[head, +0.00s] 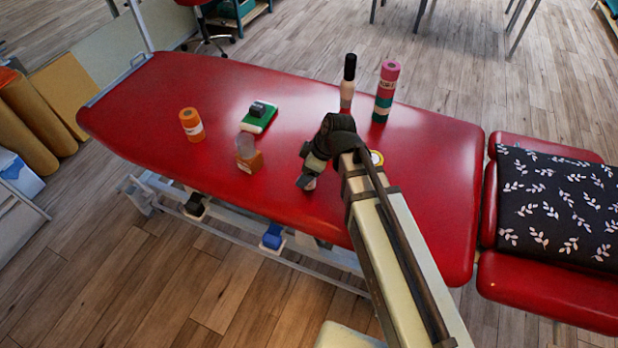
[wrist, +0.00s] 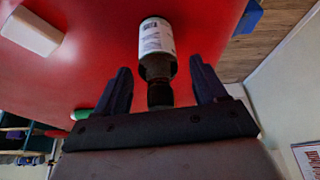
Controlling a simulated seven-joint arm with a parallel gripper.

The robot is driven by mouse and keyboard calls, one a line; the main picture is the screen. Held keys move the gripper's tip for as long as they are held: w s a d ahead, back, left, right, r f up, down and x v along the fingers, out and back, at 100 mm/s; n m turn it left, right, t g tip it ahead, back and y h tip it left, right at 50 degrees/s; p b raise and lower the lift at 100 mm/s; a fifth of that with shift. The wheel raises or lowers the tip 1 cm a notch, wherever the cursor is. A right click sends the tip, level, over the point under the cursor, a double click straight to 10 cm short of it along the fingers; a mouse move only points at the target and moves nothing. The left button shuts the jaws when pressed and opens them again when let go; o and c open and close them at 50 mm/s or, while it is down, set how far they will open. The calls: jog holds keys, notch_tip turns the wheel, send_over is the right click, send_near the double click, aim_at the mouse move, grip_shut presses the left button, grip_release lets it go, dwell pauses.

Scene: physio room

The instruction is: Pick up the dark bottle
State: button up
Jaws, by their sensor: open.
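In the wrist view the dark bottle (wrist: 158,68) shows between my fingers, with a white printed label (wrist: 156,38) and a black cap toward my gripper. My gripper (wrist: 160,66) is open, one finger on each side of the bottle's dark end, with a gap visible on both sides. In the head view my gripper (head: 307,172) is low over the middle of the red table, near its front edge. The bottle is mostly hidden behind it there; only a small pale patch shows below the fingers.
The table's left end is clear.

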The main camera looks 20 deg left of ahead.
jog(key=c, duration=1.2)
